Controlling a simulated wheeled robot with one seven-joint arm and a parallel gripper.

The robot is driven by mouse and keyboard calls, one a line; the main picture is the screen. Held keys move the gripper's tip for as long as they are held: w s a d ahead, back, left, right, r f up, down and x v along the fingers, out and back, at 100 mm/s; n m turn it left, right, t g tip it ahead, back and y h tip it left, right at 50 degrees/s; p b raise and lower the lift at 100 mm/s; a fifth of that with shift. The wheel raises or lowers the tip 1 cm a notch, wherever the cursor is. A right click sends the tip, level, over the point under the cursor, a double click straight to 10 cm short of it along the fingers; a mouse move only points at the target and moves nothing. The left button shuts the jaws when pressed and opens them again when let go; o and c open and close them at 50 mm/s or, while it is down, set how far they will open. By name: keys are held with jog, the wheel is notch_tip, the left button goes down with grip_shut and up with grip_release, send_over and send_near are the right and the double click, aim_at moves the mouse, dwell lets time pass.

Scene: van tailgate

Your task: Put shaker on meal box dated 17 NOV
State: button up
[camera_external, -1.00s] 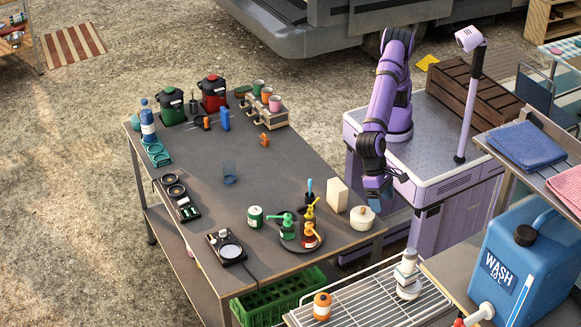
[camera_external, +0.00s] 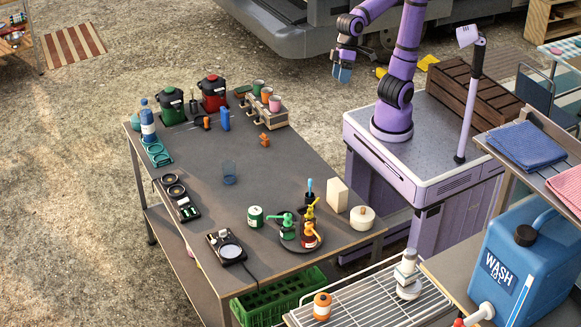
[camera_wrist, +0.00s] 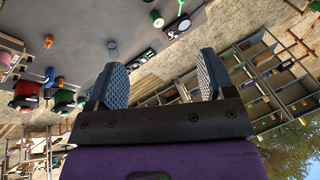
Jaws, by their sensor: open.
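My gripper (camera_external: 342,74) is raised beyond the table's right back side, apart from everything on it. In the wrist view my gripper (camera_wrist: 160,78) is open, with nothing between its two blue fingers. I cannot tell for sure which thing is the shaker. A small orange item (camera_external: 264,140) stands on the table, and an orange jar with a pale band (camera_external: 322,307) stands on the wire rack. No date reading 17 NOV is legible, and I cannot make out a meal box.
The grey table (camera_external: 200,215) holds a clear blue cup (camera_external: 229,173), a green can (camera_external: 255,217), a round tray with bottles, a cream block (camera_external: 337,195) and a lidded pot (camera_external: 362,217). Green and red cookers stand at the back. The table's middle is mostly clear.

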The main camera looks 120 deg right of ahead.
jog(key=s+d+f+n+h, duration=0.1)
jog(key=s+d+f+n, duration=0.1)
jog(key=s+d, duration=0.3)
jog(key=s+d+f+n+t+h, duration=0.1)
jog(key=s+d, duration=0.4)
jog(key=s, duration=0.5)
jog(key=shift+d+f+n+t+h, duration=0.35)
jog(key=shift+f+n, duration=0.15)
jog(key=shift+f, duration=0.45)
